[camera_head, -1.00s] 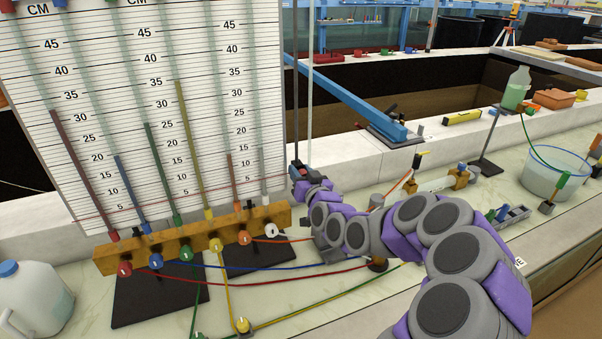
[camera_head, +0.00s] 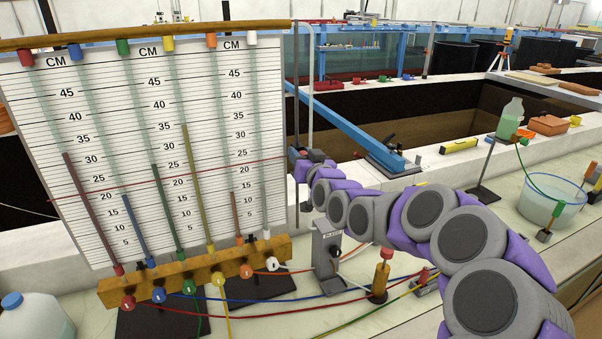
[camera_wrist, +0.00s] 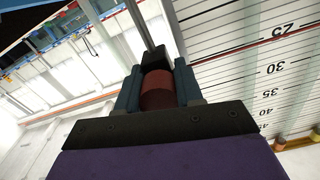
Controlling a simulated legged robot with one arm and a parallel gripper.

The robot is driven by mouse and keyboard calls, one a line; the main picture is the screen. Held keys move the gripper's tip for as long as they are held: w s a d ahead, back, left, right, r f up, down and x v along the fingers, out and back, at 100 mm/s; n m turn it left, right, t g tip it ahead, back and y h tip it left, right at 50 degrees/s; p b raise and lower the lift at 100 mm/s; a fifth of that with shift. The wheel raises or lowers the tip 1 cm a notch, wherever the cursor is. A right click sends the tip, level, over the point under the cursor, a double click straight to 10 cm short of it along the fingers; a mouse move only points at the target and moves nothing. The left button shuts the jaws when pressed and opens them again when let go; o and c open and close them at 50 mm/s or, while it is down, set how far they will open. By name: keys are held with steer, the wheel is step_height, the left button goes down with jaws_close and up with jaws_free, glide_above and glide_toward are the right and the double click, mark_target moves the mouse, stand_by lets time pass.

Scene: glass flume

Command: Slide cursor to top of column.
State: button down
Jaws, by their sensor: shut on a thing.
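The tall white CM board (camera_head: 130,110) stands at the left with several coloured tubes. The cursor's thin red line (camera_head: 225,168) crosses it at a slight slant, close to the 20 marks, well below the top. The line also shows in the wrist view (camera_wrist: 285,33). My gripper (camera_head: 301,158) is at the board's right edge beside the vertical rod (camera_head: 296,90). In the wrist view my gripper (camera_wrist: 157,92) is shut on a dark red cylindrical cursor knob (camera_wrist: 158,88). A black block (camera_wrist: 155,58) on the rod sits just behind the knob.
A wooden rail (camera_head: 140,36) with coloured caps runs along the board's top. A grey boxed stand (camera_head: 327,250) stands below my arm, with coloured hoses on the bench. A blue beam (camera_head: 345,120) slopes away to the right. The rod above my gripper looks clear.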

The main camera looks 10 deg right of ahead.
step_height(320, 180, up, 3)
steer(key=shift+r+p, duration=0.2)
steer(key=shift+p, duration=0.15)
steer(key=c, duration=0.7)
jaws_free()
steer(key=shift+c, duration=0.2)
steer(key=s+d, duration=0.1)
steer(key=s, duration=0.7)
steer(key=s+d, duration=0.2)
steer(key=s, duration=0.7)
steer(key=shift+d+p, duration=0.25)
steer(key=shift+p, duration=0.05)
steer(key=shift+f, duration=0.1)
